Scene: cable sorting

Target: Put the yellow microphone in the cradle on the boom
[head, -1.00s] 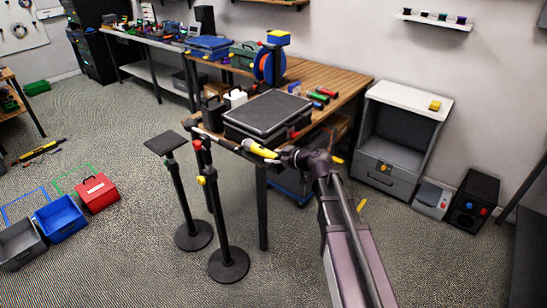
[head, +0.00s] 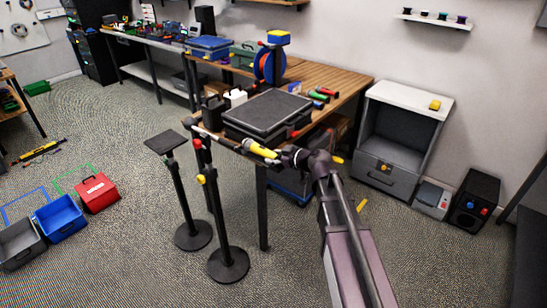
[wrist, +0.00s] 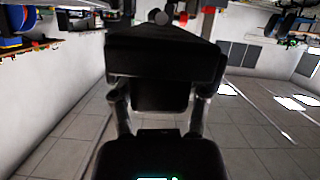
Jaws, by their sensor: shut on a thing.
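The yellow microphone (head: 261,149) is in the head view, in front of the table's near edge. It lies tilted, with its grey head toward the upper left. My gripper (head: 281,155) is shut on its lower right end. The boom (head: 215,137) is a thin bar on a dark stand (head: 212,220) with a round base. It slopes down to the right toward the microphone's head. I cannot tell whether they touch, and the cradle is not clear at this size. In the wrist view my dark gripper (wrist: 160,55) fills the middle and the microphone is hidden.
The wooden table (head: 345,85) holds a black case (head: 265,112), a blue reel (head: 268,66) and several small items. A second stand with a flat top (head: 166,142) is left of the boom stand. A grey cabinet (head: 400,135) stands right. Floor is clear in front.

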